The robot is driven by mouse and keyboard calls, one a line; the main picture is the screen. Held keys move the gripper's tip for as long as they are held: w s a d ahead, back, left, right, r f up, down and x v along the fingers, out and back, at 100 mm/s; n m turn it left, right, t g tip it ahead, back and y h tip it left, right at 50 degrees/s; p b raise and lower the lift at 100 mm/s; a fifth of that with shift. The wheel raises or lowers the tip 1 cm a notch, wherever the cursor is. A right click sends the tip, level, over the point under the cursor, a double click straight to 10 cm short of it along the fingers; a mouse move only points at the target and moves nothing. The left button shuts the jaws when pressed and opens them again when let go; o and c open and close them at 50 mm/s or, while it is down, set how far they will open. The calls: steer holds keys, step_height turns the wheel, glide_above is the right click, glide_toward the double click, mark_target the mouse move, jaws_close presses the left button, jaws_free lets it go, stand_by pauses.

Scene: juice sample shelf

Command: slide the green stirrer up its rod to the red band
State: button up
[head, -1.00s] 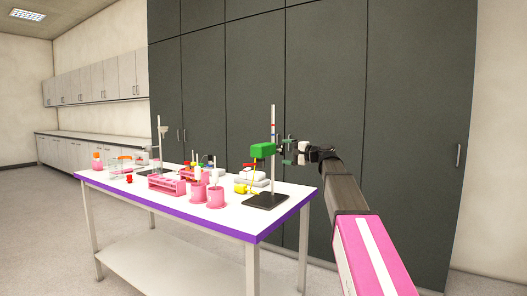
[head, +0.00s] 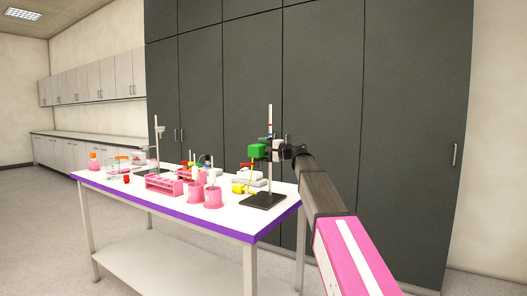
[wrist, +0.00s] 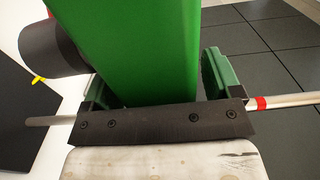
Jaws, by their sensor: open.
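The green stirrer (head: 256,151) sits on an upright rod (head: 269,113) that rises from a black base (head: 263,201) on the table. A red band (head: 269,125) circles the rod above the stirrer. In the wrist view the rod runs sideways, with the red band (wrist: 262,103) right of the stirrer (wrist: 140,50). My gripper (wrist: 158,72) is open, one finger on either side of the green body, with a visible gap at the right finger. Contact at the left finger is unclear. The gripper also shows in the head view (head: 273,149), at the right of the stirrer.
The table (head: 185,210) has a purple edge. Pink beakers (head: 213,196), a pink rack (head: 164,184) and a yellow item (head: 238,188) stand left of the base. Another stand (head: 158,150) is farther left. Dark tall cabinets (head: 340,120) stand behind.

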steer(key=c, duration=1.3)
step_height(320, 180, up, 9)
steer(key=o, duration=1.3)
steer(key=shift+s+d, duration=0.1)
steer(key=v, duration=1)
steer(key=shift+d, duration=0.25)
